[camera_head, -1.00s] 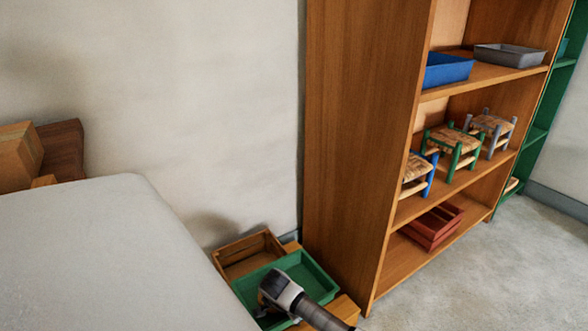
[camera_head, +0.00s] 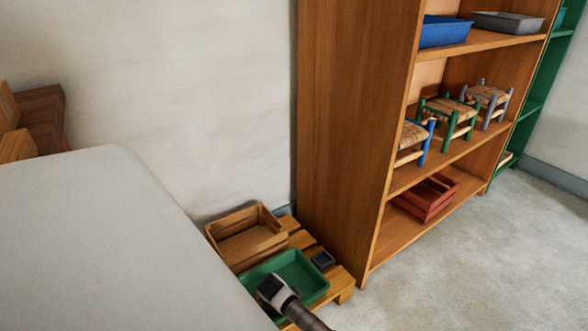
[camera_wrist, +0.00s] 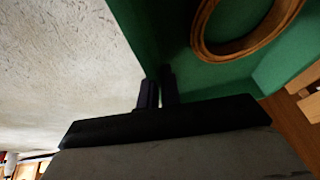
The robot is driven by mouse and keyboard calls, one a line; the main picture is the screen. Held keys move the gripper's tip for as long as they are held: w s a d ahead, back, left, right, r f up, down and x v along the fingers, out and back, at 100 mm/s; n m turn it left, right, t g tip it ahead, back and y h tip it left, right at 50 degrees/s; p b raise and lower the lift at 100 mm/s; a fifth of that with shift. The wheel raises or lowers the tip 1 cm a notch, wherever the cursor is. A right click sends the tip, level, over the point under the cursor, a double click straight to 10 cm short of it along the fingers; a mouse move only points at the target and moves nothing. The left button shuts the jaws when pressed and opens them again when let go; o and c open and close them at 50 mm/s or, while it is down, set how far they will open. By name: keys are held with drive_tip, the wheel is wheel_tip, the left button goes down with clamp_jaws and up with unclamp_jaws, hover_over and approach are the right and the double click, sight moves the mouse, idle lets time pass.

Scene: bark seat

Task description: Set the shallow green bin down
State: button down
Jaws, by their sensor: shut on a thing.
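The shallow green bin (camera_head: 303,273) is at the low slatted wooden pallet, in front of the wooden crate, in the head view. It looks about level; I cannot tell whether its base touches the slats. My gripper (camera_head: 268,290) is at its near left side. In the wrist view my gripper's dark fingers (camera_wrist: 156,92) are shut on the wall of the green bin (camera_wrist: 215,78). A brown ring-shaped thing (camera_wrist: 205,45) lies inside the bin. My gripper and arm hide part of the bin's near side in the head view.
The wooden crate (camera_head: 245,240) stands on the pallet (camera_head: 340,278) behind the bin. A pale rounded block (camera_head: 90,240) is at left. A tall wooden shelf (camera_head: 345,130) rises at right.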

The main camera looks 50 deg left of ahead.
drive_tip(key=shift+r, duration=0.1)
drive_tip(key=c, duration=2)
unclamp_jaws()
drive_tip(key=o, duration=0.4)
drive_tip(key=p+v, duration=0.4)
drive_tip(key=v, duration=0.8)
